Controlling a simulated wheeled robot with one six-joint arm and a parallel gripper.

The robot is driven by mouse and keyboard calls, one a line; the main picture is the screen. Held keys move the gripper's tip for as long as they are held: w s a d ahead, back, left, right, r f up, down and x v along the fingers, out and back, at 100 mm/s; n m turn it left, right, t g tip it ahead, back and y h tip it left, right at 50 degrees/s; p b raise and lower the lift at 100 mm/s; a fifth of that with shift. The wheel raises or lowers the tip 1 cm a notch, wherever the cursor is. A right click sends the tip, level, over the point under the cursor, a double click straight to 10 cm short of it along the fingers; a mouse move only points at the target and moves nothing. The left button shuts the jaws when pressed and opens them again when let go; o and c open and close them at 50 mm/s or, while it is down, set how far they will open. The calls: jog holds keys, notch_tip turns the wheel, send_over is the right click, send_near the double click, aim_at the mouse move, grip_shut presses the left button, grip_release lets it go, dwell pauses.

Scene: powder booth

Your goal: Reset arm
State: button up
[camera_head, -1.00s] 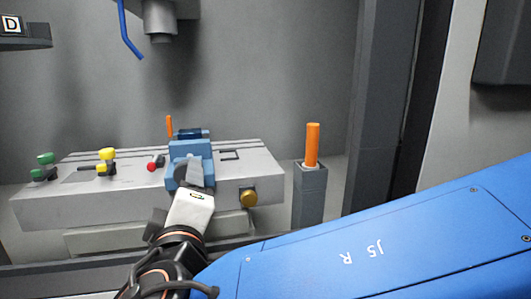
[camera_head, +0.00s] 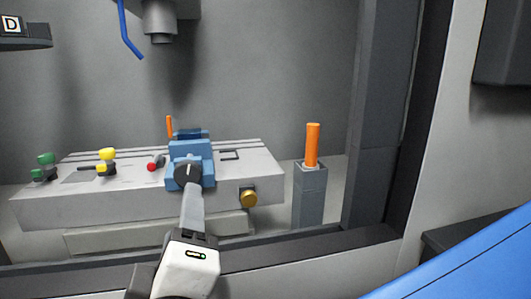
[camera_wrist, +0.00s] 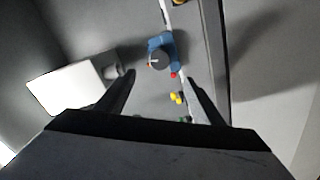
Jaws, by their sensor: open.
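My gripper (camera_head: 193,190) is in the lower middle of the head view, its pale body low in the picture and a grey finger pointing at the bench. In the wrist view my gripper (camera_wrist: 160,77) shows two dark fingers spread apart with nothing between them. Beyond the fingers is a blue vise (camera_wrist: 168,42) with a dark round disc (camera_wrist: 160,59) at it. In the head view the blue vise (camera_head: 191,150) stands on the grey table, and the disc (camera_head: 188,173) is at its front. The fingertip overlaps the disc's lower edge in the picture; I cannot tell the gap.
The grey table (camera_head: 110,205) carries green, yellow and red knobs at left. An orange rod stands in a grey post (camera_head: 310,195) at right. A spindle (camera_head: 158,22) and blue hose hang above. A dark frame (camera_head: 377,120) edges the opening. A pale box (camera_wrist: 68,88) shows at left.

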aim_at(188, 175)
jog(key=shift+v, duration=0.9)
jog(key=shift+x, duration=8.75)
jog(key=shift+s+d+r+n, duration=0.1)
jog(key=shift+n, duration=2.6)
jog(key=shift+r, duration=0.1)
